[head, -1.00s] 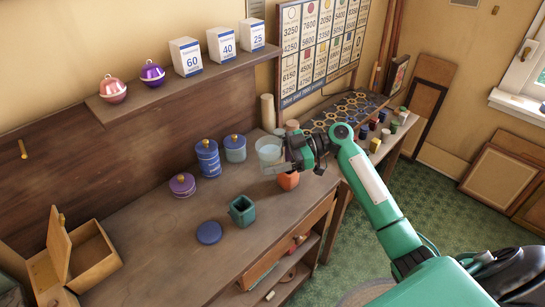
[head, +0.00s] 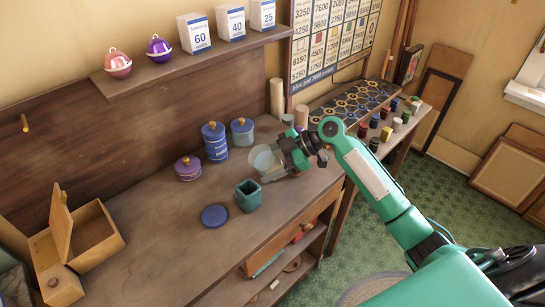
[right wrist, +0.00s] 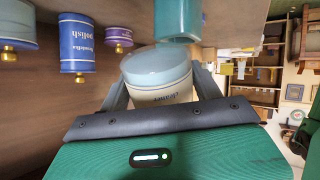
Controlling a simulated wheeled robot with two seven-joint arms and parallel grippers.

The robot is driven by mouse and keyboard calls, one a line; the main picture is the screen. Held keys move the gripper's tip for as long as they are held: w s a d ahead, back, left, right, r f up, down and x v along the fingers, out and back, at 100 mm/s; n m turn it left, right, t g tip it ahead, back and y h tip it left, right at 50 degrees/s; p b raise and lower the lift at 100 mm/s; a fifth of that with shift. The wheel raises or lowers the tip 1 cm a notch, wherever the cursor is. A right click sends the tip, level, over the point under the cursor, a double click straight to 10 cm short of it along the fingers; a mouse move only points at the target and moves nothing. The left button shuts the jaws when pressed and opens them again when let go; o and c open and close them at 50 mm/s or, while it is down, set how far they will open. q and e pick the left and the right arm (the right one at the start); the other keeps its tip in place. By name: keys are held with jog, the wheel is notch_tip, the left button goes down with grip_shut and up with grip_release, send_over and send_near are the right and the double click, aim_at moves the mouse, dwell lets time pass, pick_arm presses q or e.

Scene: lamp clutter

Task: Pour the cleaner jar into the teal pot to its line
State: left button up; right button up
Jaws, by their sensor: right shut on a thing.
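The cleaner jar (head: 263,160) is pale and round, with a blue band and lettering. My right gripper (head: 280,165) is shut on it and holds it above the bench, behind and to the right of the teal pot. In the right wrist view the jar (right wrist: 157,75) sits between the fingers. My left gripper is not in view.
A blue polish canister (head: 215,143), a grey-blue canister (head: 242,133) and a purple tin (head: 188,169) stand behind the pot. A blue disc (head: 214,216) lies left of the pot. An open wooden box (head: 85,240) is at far left. The bench between is clear.

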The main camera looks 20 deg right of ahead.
jog(key=shift+a+f, duration=0.1)
jog(key=shift+f, duration=0.05)
dwell(0.3)
jog(key=shift+r+h+p, duration=0.25)
jog(key=shift+h+p, duration=0.05)
jog(key=shift+p, duration=0.15)
jog(key=shift+s+a+r+h+p, duration=0.15)
jog(key=shift+a+h+p, duration=0.1)
jog(key=shift+h+p, duration=0.55)
jog(key=shift+n, duration=0.3)
jog(key=shift+f, duration=0.3)
